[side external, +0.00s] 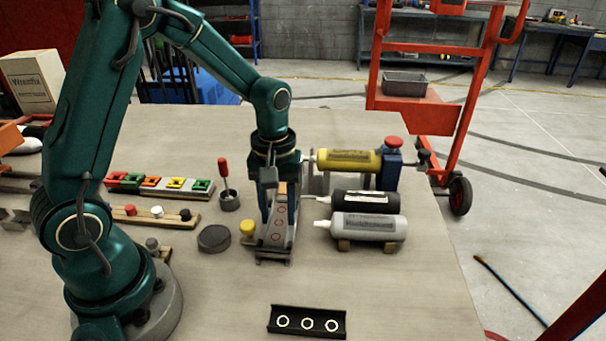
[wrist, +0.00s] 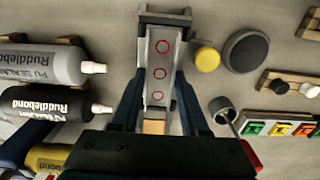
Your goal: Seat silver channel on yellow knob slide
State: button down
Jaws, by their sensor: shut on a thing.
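The silver channel (side external: 279,226) has red circles along its face. It also shows in the wrist view (wrist: 160,72). My gripper (side external: 276,212) is shut on it, with one finger on each long side (wrist: 160,88). The channel lies lengthwise over a grey slide, whose dark end block (wrist: 165,18) shows past the channel's far end; it also shows in the side view (side external: 272,258). A round yellow knob (side external: 247,228) is just left of the channel, and right of it in the wrist view (wrist: 207,60). I cannot tell whether the channel touches the slide's bed.
A black channel with white rings (side external: 307,322) lies at the front. Yellow, black and silver bottles (side external: 368,226) lie to the right. A dark round puck (side external: 214,238), a cup with a red-handled tool (side external: 229,200) and knob boards (side external: 150,215) are left. The front right is clear.

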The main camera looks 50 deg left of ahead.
grip_release()
dwell(0.4)
jog(key=shift+r, duration=3)
